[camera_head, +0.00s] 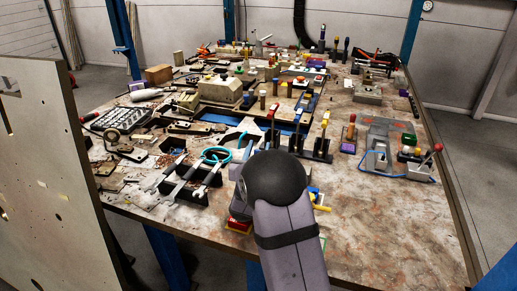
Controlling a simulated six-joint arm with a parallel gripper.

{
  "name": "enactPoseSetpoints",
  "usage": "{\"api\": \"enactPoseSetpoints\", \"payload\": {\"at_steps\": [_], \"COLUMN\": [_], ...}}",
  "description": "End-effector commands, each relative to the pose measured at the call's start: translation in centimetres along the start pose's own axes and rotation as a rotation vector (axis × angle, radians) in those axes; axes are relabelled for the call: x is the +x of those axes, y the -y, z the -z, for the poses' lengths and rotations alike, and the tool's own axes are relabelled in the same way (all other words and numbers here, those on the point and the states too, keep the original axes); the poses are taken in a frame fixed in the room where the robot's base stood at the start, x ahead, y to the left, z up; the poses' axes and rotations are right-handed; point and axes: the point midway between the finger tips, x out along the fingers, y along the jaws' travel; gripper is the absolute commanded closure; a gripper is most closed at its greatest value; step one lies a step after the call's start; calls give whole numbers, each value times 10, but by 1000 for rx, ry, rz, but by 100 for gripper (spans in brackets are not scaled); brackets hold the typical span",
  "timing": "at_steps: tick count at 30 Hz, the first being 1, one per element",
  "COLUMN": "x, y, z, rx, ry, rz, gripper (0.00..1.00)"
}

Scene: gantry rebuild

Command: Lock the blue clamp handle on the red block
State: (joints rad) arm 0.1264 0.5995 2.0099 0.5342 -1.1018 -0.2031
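My own arm, a grey link with a black round joint, rises from the bottom centre and covers the front middle of the table. My gripper is hidden behind it, so its fingers cannot be seen. A small red block (238,227) with a yellow part shows low at the left side of my arm, near the table's front edge. A small blue piece (313,190) shows at the right side of my arm, by a yellow bar (320,207). I cannot tell whether this blue piece is the clamp handle, or whether any clamp is open or locked.
Black holders with wrenches (190,182) stand left of my arm. A black rack (312,147) with upright coloured handles stands behind it. A grey fixture (388,160) with a blue cable is at the right. The table's front right (390,225) is clear. A grey panel (50,180) stands at the left.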

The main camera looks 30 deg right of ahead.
Motion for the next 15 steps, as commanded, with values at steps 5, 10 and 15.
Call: {"api": "enactPoseSetpoints", "payload": {"at_steps": [5, 10, 15], "x": [0, 0, -2], "y": [0, 0, 1], "z": [0, 0, -2], "rx": [0, 0, -3], "ry": [0, 0, -19], "rz": [0, 0, 2], "gripper": [87, 100, 100]}}
